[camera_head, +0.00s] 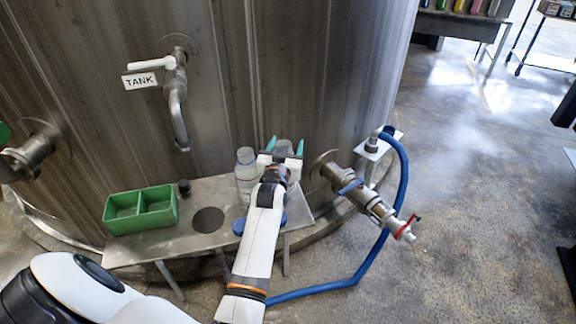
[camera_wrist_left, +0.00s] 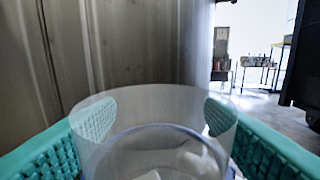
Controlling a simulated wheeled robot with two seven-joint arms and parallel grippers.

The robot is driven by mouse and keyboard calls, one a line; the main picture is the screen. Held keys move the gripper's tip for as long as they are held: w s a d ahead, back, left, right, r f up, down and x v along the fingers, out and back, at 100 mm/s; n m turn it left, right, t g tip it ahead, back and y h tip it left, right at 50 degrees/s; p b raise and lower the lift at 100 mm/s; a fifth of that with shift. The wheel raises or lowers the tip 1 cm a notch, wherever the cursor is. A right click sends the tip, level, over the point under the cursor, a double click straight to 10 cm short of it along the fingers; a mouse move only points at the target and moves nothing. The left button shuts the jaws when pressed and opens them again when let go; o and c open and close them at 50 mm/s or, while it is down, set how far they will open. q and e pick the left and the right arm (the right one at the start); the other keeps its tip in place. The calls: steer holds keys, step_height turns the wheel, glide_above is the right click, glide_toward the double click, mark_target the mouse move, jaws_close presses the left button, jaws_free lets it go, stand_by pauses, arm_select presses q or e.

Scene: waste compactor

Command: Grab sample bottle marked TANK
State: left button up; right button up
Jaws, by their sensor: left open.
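A clear bottle or container (camera_head: 284,147) stands near the right end of the metal shelf, mostly hidden behind my left gripper (camera_head: 286,148). In the left wrist view the clear round container (camera_wrist_left: 155,130) fills the space between the two teal finger pads. The gripper is open around it; I cannot tell whether the pads touch it. I cannot read the mark on either bottle. A TANK sign (camera_head: 139,81) hangs by the upper tap on the steel tank. My right gripper is out of view.
The metal shelf (camera_head: 160,240) also holds a green two-part tray (camera_head: 141,210), a small dark cap (camera_head: 184,187) and blue round caps (camera_head: 239,227). A valve (camera_head: 375,207) and a blue hose (camera_head: 401,190) are on the right. The tank wall (camera_head: 300,60) is close behind.

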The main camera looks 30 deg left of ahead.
arm_select(q)
steer(key=shift+w+a, duration=0.15)
steer(key=shift+s+r, duration=0.15)
steer(key=shift+s, duration=0.15)
steer(key=shift+s+d+r, duration=0.3)
steer(key=shift+d, duration=0.05)
steer(key=c, duration=0.5)
steer(key=shift+w+f, duration=0.1)
steer(key=shift+f, duration=0.05)
steer(key=shift+c, duration=1.4)
steer(key=shift+a, duration=0.1)
steer(key=c, duration=0.3)
steer(key=shift+c, duration=1.2)
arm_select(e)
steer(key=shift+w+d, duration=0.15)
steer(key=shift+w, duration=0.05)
